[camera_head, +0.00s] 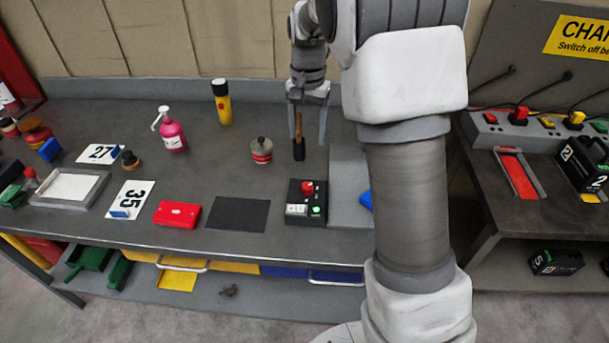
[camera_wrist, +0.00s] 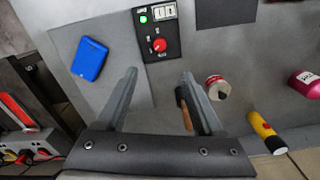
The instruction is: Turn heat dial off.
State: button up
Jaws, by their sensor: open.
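The red heat dial (camera_head: 307,188) is on a black control box (camera_head: 293,217) near the front edge of the bench. In the wrist view the dial (camera_wrist: 159,45) sits among small white marks too small to read, so its setting is unclear. A green light (camera_wrist: 143,19) glows on the same box, beside a white switch panel (camera_wrist: 164,12). My gripper (camera_head: 307,136) is open and empty above the bench, behind the box and apart from it. In the wrist view its fingertips (camera_wrist: 160,76) are spread, with the dial just beyond the gap.
A wooden-handled tool (camera_wrist: 186,110) lies near one finger. A grey-and-red can (camera_head: 261,150), pink pump bottle (camera_head: 171,130) and yellow torch (camera_head: 222,103) stand to the left. A blue case (camera_wrist: 89,58) lies beside the box. A dark mat (camera_head: 238,214) is left of it.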

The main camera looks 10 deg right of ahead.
aim_at(307, 185)
notch_tip(307, 185, down, 17)
dwell(0.4)
grip_shut()
dwell(0.3)
